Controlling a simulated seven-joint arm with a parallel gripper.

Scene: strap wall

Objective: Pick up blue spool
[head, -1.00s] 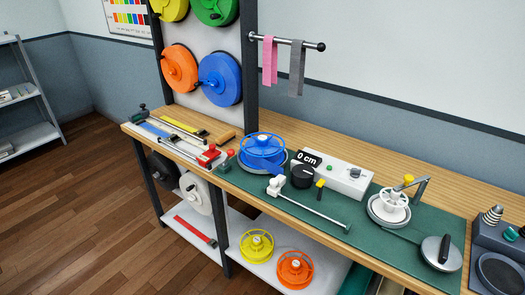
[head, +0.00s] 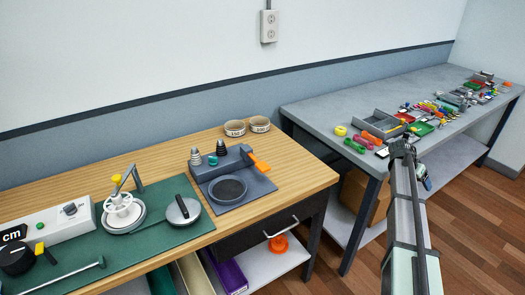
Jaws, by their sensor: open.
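No blue spool shows in the current head view; the part of the bench left of the black dial is outside the picture. My gripper (head: 402,150) is at the right, at the top end of my arm, in front of the grey table. Its jaws are open, and I see nothing held between them. A white spool (head: 121,210) stands on a round plate on the green mat (head: 75,250).
The wooden bench (head: 290,175) carries a white control box (head: 62,222), a black-handled round disc (head: 183,210) and a dark grey station (head: 235,180). A grey table (head: 320,105) with many small parts stands at the right. An orange spool (head: 278,243) sits on the lower shelf.

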